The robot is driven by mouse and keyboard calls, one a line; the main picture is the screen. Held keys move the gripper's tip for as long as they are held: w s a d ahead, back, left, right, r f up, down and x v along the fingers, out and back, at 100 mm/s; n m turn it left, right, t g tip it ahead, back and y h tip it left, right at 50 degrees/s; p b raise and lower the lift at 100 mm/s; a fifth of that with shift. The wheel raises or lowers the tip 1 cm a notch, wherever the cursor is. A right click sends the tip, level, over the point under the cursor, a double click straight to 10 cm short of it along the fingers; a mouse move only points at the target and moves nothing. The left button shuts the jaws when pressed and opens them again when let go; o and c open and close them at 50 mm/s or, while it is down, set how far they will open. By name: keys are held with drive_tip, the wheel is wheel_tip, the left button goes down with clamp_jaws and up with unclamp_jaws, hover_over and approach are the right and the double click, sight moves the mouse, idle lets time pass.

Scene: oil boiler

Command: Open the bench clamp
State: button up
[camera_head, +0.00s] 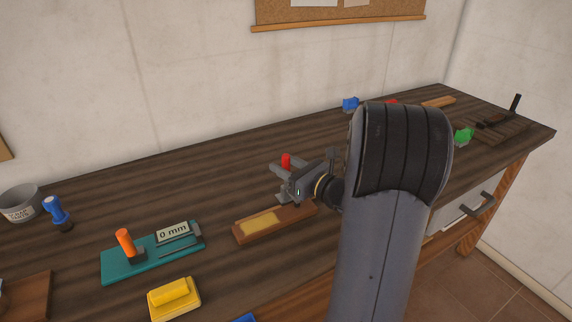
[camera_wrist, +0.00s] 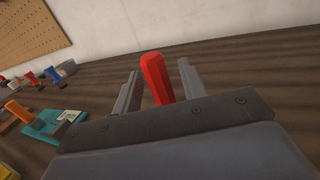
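A red upright handle (camera_head: 286,160) shows just behind my gripper (camera_head: 303,186) in the head view, near the middle of the bench. In the wrist view the red handle (camera_wrist: 157,78) stands between the two grey fingers of my gripper (camera_wrist: 157,88), tilted slightly. The fingers are apart, with a gap on each side of the handle. The handle appears to belong to the bench clamp, but its base and jaw are mostly hidden by my gripper. A wooden block (camera_head: 262,224) with a yellowish top lies in front of my gripper.
A teal board (camera_head: 125,268) with an orange handle (camera_head: 125,242) and a "0 mm" label lies to the left. A yellow block (camera_head: 173,298), blue stamp (camera_head: 57,211) and grey bucket (camera_head: 20,204) are also left. Green (camera_head: 463,136) and blue (camera_head: 350,103) items sit right. The bench's back is fairly clear.

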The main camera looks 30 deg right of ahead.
drive_tip(key=shift+w, duration=0.1)
drive_tip(key=shift+c, duration=0.4)
clamp_jaws()
